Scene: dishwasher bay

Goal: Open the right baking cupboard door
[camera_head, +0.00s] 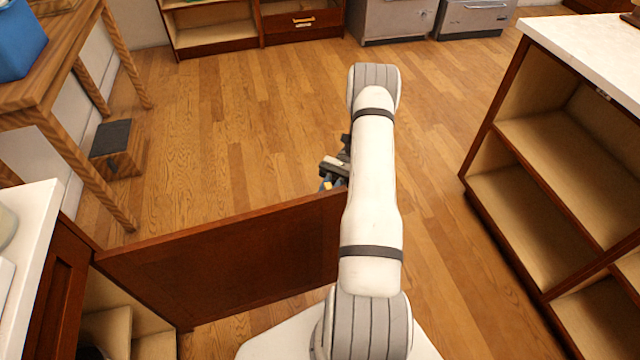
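A brown wooden cupboard door (225,258) at the lower left stands swung wide open, out from the cupboard (60,285) under the white counter. The cupboard's pale inner shelves (108,325) show below the door's hinge side. My gripper (332,180) is just beyond the door's free end, partly hidden behind my white arm. Its fingers are small and dark here, so I cannot tell whether they are open or shut, or whether they touch the door. The door's handle is not visible.
An open shelf unit with a white top (560,150) stands at the right. A wooden table (60,75) with a blue object (18,38) and a step stool (117,150) are at the left. Cabinets (215,38) and grey appliances (392,20) line the back. The wooden floor between is clear.

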